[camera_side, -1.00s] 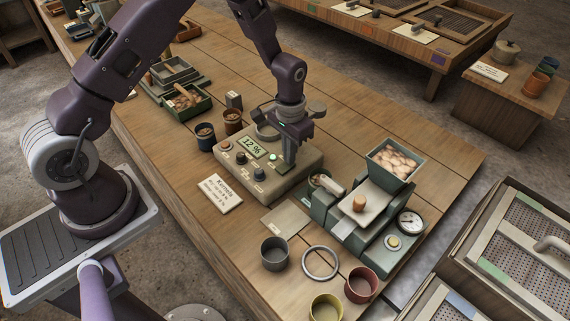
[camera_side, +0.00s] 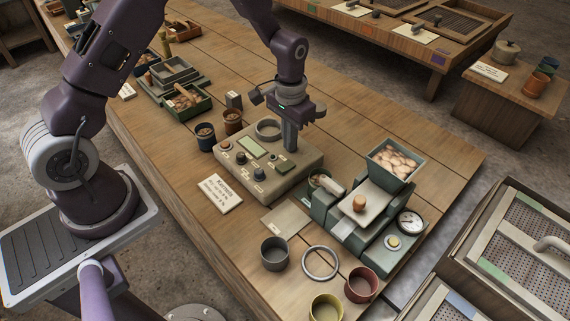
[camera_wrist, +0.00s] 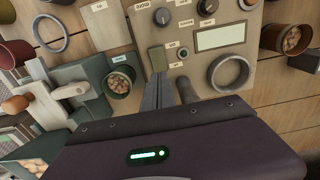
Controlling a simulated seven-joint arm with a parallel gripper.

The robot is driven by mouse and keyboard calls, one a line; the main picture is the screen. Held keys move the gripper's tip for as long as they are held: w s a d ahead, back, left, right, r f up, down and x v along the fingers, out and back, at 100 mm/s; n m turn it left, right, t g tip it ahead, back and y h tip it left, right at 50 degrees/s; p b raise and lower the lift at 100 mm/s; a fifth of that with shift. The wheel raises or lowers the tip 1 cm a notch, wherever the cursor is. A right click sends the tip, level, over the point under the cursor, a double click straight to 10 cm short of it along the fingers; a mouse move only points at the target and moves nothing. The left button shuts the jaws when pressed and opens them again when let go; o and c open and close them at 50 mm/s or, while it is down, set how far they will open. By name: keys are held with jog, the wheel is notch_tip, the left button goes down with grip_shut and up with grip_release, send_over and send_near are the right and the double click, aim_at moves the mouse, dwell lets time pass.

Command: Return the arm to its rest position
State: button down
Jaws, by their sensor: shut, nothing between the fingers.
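My gripper (camera_side: 290,148) is shut and empty, pointing down above the far right part of the beige control box (camera_side: 258,182). In the wrist view my gripper (camera_wrist: 160,78) shows its fingers together in front of the box's panel. The box carries knobs, a ring (camera_side: 268,130) and a display (camera_side: 251,148) that is blank and unlit. The blank display also shows in the wrist view (camera_wrist: 220,38). I cannot tell whether the fingertips touch the panel.
A green scale-like machine (camera_side: 365,215) with a full hopper (camera_side: 395,160) stands to the right. Two cups (camera_side: 205,136) of pellets are left of the box. A grey cup (camera_side: 274,252), a metal ring (camera_side: 320,262) and a red cup (camera_side: 361,284) are in front. Space above looks open.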

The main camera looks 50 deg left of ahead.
jog(key=shift+r, duration=0.85)
jog(key=s+r+t, duration=0.1)
jog(key=s+r, duration=0.4)
jog(key=r, duration=0.5)
jog(key=s+r+t, duration=0.2)
jog(key=s+r, duration=0.3)
jog(key=r, duration=0.5)
jog(key=s+d+r+t, duration=0.1)
jog(key=s+r, duration=0.1)
jog(key=s, duration=0.6)
jog(key=s+r+t, duration=0.1)
jog(key=s+r, duration=0.1)
jog(key=s, duration=0.6)
jog(key=shift+s+d+r+t, duration=0.15)
jog(key=shift+d+r+t, duration=0.15)
jog(key=shift+d, duration=0.05)
